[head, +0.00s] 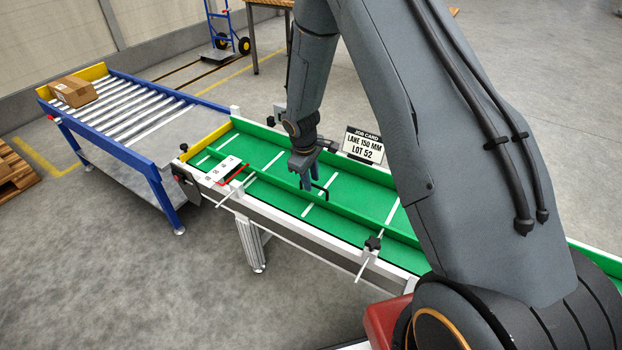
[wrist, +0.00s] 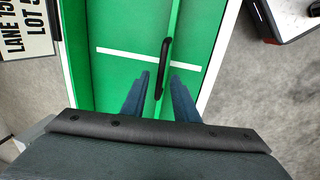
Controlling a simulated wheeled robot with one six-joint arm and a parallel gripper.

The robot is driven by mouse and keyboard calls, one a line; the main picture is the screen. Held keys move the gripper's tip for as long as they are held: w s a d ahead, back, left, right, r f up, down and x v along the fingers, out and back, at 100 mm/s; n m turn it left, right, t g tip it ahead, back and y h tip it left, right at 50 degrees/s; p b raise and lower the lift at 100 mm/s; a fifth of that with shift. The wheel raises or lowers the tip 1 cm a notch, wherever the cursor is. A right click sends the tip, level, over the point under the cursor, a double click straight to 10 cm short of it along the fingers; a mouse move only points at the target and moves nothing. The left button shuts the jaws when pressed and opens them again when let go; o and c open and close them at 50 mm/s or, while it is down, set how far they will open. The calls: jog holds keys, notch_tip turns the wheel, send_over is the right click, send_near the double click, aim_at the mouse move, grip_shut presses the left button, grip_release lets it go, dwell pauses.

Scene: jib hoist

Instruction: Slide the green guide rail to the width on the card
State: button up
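The green guide rail (head: 350,213) runs lengthwise along the green conveyor bed; it also shows in the wrist view (wrist: 176,48). A black bar handle (wrist: 164,66) stands on the rail and shows in the head view (head: 322,188). My gripper (head: 306,184) is over the rail at the handle. In the wrist view its two blue-grey fingers (wrist: 160,82) are apart, with the handle's near end between them; contact is not visible. The job card (head: 363,146) reads "LANE 150 MM LOT 52". A white scale plate (head: 222,169) with a red pointer (head: 234,174) lies at the conveyor's left end; its figures are unreadable.
A blue-framed roller table (head: 120,108) with a cardboard box (head: 73,91) adjoins the conveyor's left end. A black clamp knob (head: 373,243) sits on the near side frame. A blue hand truck (head: 226,40) stands behind. Open floor lies in front.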

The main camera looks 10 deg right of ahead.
jog(key=shift+c, duration=0.3)
grip_shut()
dwell(1.1)
